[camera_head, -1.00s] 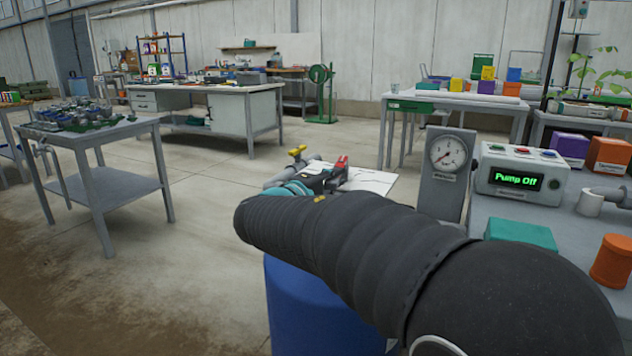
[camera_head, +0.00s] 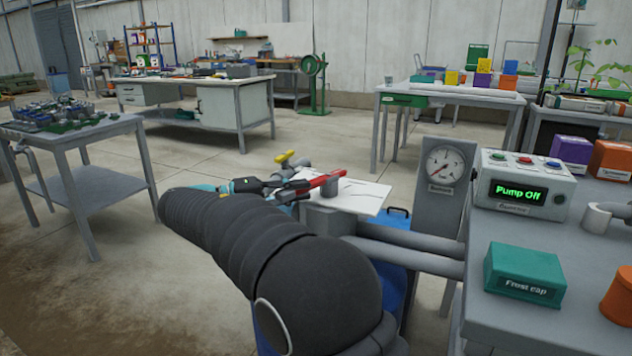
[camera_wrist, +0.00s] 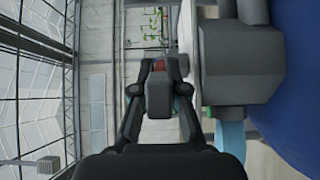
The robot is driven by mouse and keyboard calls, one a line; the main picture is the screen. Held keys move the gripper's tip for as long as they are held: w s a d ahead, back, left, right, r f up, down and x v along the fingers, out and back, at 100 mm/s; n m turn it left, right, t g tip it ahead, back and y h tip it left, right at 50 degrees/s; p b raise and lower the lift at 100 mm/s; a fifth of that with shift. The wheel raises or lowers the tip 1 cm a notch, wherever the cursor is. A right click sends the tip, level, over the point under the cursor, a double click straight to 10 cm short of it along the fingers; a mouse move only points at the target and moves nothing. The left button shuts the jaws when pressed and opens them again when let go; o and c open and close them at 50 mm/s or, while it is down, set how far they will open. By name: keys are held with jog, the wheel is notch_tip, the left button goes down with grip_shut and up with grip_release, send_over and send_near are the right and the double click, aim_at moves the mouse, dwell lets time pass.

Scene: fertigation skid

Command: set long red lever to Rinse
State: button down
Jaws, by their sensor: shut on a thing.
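The long red lever (camera_head: 328,180) shows in the head view above a grey pipe fitting, beside a white plate (camera_head: 362,197). It slants up to the right. My gripper (camera_head: 290,190) is shut on its left part; only a small red bit of the lever (camera_wrist: 160,65) shows beyond the fingers (camera_wrist: 160,92) in the wrist view. My dark sleeved arm hides part of the piping below. Markings on the white plate are too small to read, so I cannot tell which position the lever points to.
A smaller yellow lever (camera_head: 284,158) stands just behind. A gauge (camera_head: 444,166) and a box reading "Pump Off" (camera_head: 522,188) stand to the right, with a teal "Frost cap" box (camera_head: 524,275) on the grey bench. A blue drum (camera_head: 268,325) is below my arm.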

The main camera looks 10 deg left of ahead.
jog(key=shift+w+a, duration=0.1)
jog(key=shift+a, duration=0.05)
jog(key=c, duration=1.2)
grip_release()
jog(key=shift+a, duration=0.1)
jog(key=shift+d, duration=0.2)
jog(key=shift+r, duration=0.1)
